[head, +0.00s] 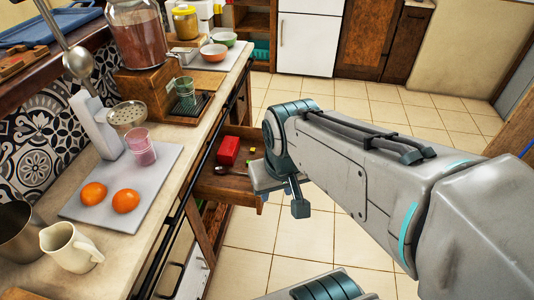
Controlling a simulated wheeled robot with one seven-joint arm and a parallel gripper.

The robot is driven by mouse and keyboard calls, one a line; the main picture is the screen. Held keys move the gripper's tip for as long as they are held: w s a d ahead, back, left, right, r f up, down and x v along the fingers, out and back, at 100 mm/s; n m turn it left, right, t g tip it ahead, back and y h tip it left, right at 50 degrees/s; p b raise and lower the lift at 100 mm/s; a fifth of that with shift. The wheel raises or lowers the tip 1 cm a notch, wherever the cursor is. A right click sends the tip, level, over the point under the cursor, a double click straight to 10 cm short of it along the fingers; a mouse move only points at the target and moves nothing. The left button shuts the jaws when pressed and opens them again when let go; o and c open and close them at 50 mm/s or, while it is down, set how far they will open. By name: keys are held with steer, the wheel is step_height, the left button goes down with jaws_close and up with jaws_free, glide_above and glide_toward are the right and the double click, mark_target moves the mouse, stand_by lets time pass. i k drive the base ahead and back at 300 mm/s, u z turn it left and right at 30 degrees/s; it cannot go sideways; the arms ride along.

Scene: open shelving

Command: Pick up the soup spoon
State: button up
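A small spoon (221,169) lies in the open wooden drawer (226,190) below the counter. It looks like the soup spoon, but it is small in the view and partly hard to make out. My gripper (300,208) hangs just to the right of the drawer, apart from the spoon. Its fingers point down and look dark. I cannot see whether they are open or shut, and nothing shows held by them. My arm's wrist covers the right part of the drawer.
A red box (229,150) lies in the drawer close to the spoon. The counter's edge (185,190) runs along the left, with oranges (125,201) on a grey board and a cream jug (71,248). A metal ladle (78,62) hangs at upper left. The tiled floor (330,250) is clear.

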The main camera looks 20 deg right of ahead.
mark_target(222, 170)
steer(key=u, duration=0.05)
steer(key=k, duration=0.5)
steer(key=z, duration=0.8)
steer(key=i, duration=1.2)
steer(key=u, duration=0.75)
steer(key=k, duration=0.95)
steer(key=z, duration=0.15)
steer(key=i, duration=1.3)
